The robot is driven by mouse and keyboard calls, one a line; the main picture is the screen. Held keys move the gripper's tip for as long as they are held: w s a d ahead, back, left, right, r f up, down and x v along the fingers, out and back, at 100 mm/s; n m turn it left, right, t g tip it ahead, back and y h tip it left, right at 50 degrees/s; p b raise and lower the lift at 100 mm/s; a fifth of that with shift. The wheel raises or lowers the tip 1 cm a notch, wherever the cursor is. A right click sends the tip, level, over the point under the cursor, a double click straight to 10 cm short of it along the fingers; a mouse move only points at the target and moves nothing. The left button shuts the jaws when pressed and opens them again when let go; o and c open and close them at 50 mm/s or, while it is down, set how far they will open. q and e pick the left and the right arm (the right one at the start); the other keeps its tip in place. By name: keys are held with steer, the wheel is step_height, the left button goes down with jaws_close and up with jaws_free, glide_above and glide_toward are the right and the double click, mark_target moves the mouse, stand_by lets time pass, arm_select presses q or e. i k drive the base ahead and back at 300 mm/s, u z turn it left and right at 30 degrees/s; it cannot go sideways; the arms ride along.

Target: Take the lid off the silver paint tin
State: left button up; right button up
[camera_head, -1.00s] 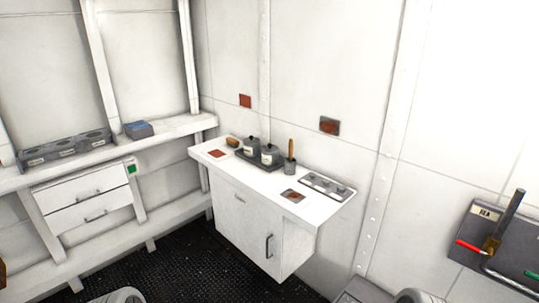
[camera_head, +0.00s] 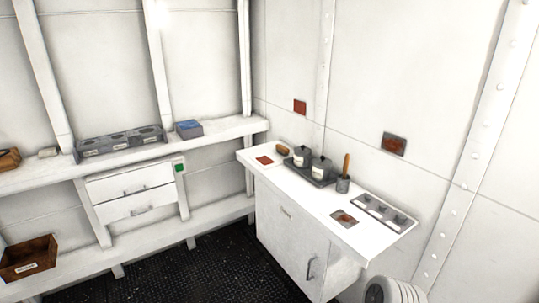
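Two grey lidded tins with pale labels stand side by side on a dark tray (camera_head: 318,181) on the white counter. One is the left tin (camera_head: 301,157) and the other is the right tin (camera_head: 321,168). Both lids appear to be on, each with a small knob on top. The labels are too small to read, so I cannot tell which is the silver paint tin. Neither of my grippers shows.
A grey pot with a wooden-handled tool (camera_head: 343,184) stands right of the tray, and a brown brush-like item (camera_head: 283,149) behind left. A switch panel (camera_head: 384,210) lies at the counter's right. A holed rack (camera_head: 121,140), blue box (camera_head: 189,128) and brown crate (camera_head: 30,258) sit left.

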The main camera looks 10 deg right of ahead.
mark_target(321, 161)
steer(key=u, duration=0.75)
steer(key=i, duration=1.65)
steer(key=z, duration=0.75)
steer(key=i, duration=0.9)
steer(key=z, duration=1.05)
